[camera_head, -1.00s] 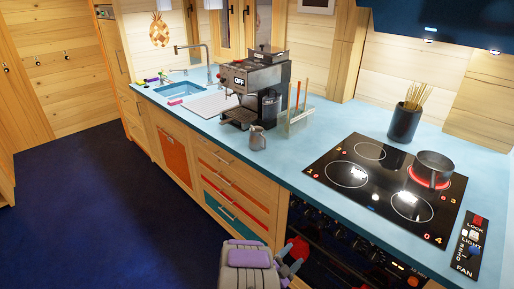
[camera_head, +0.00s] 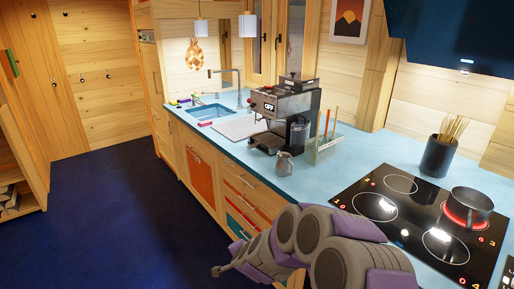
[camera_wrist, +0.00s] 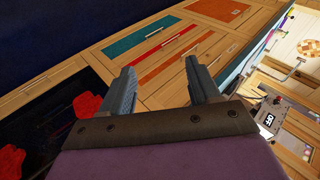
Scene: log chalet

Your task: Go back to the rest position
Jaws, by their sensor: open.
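My gripper (camera_wrist: 162,88) shows in the wrist view with its two dark fingers apart and nothing between them. Beyond the fingers are the wooden drawer fronts of the counter, a little way off. In the head view my grey and purple arm (camera_head: 330,245) is folded low in front of the counter. The end of my arm (camera_head: 220,270) points left there, and the fingers are too small to make out.
The blue counter (camera_head: 345,165) runs along the right with a coffee machine (camera_head: 283,110), a metal jug (camera_head: 283,164), a hob (camera_head: 400,215), a pot (camera_head: 468,205) on a glowing ring and a utensil holder (camera_head: 437,157). The dark floor (camera_head: 110,215) at left is clear.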

